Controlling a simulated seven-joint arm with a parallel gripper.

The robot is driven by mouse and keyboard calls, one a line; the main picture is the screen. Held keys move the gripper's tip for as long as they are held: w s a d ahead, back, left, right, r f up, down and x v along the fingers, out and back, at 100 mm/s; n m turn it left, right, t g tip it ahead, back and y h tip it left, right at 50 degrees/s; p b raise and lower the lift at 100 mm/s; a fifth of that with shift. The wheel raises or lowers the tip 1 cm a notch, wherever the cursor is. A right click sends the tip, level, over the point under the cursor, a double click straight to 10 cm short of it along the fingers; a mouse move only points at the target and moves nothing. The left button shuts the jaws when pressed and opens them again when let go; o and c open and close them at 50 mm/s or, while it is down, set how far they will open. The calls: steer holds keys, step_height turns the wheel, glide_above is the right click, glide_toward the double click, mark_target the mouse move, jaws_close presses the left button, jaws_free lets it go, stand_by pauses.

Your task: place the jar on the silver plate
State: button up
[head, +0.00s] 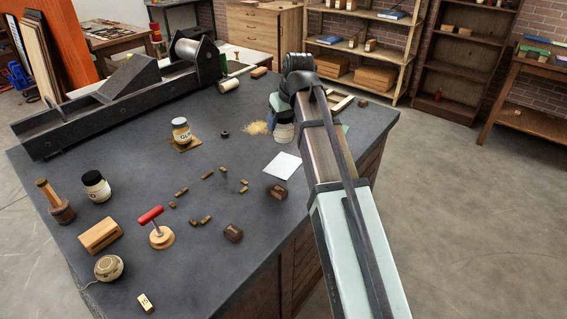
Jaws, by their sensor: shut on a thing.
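My gripper (284,122) is at the far right part of the dark bench, mostly hidden behind my own arm. It is shut on a small pale, dark-topped thing (284,133) that looks like a jar; its base and any contact with the bench are unclear. A flat, pale square (283,165), which looks like the silver plate, lies bare just in front of and below the gripper in the picture. A yellowish jar labelled GLUE (181,131) stands on a brownish-gold square plate (189,146). Another jar, dark-lidded with a white label (96,186), stands at the left.
A long dark press (110,95) fills the bench's back left. Small wooden blocks (279,192) and bits lie around the middle and right.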

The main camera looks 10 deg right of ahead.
mark_target(289, 129)
steer(key=shift+f, duration=4.95)
steer(key=shift+f, duration=0.1)
steer(key=o, duration=1.5)
steer(key=v, duration=1.2)
